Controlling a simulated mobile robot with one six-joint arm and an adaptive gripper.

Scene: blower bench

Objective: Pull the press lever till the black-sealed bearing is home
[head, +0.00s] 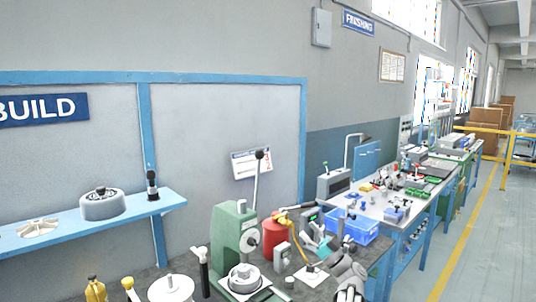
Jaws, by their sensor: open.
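The green arbor press (226,238) stands on the bench at the lower middle. Its press lever (256,182) points up, leaning slightly right, with a black knob at the top. A round light-grey part (244,277) sits on the press base under the ram. The black-sealed bearing cannot be made out at this size. My gripper (350,293) is at the bottom edge, right of the press, partly cut off by the frame. It is open and apart from the lever.
A blue shelf (130,208) runs along the wall. Space around the lever knob looks clear.

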